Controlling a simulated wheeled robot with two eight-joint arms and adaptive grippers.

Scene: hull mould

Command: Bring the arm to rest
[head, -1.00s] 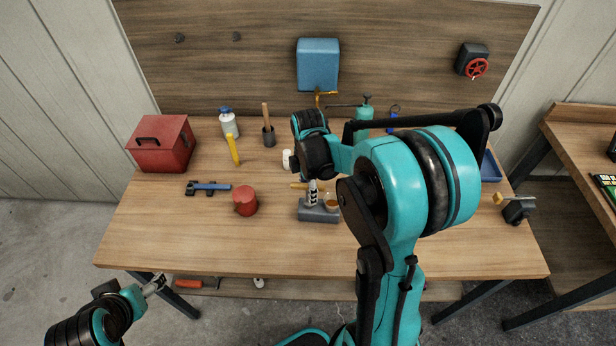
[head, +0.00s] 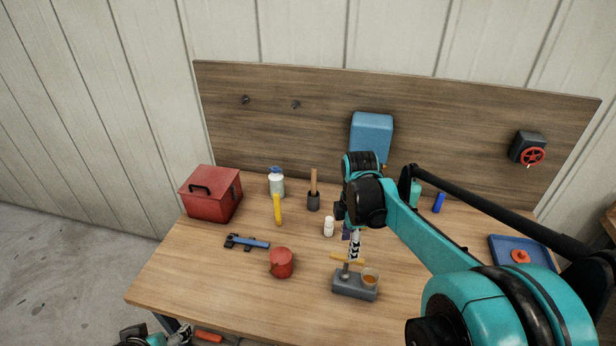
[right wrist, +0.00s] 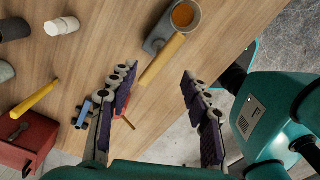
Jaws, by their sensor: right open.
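My right gripper (head: 354,246) points down above the bench, just behind and above a grey block (head: 353,287) that carries a small cup of amber stuff (head: 370,277). In the right wrist view its fingers (right wrist: 160,78) are spread wide with nothing gripped. A yellow handle (right wrist: 162,60) shows between and beyond the fingertips, by the grey block. My left gripper (head: 182,337) is low at the bottom edge of the head view, mostly cut off, below the bench front.
The bench (head: 215,290) holds a red toolbox (head: 212,194), a red pot (head: 281,263), a blue clamp-like tool (head: 248,243), a white bottle (head: 328,227), a yellow stick (head: 278,210) and a blue tray (head: 522,252). A blue box (head: 371,137) hangs on the back panel.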

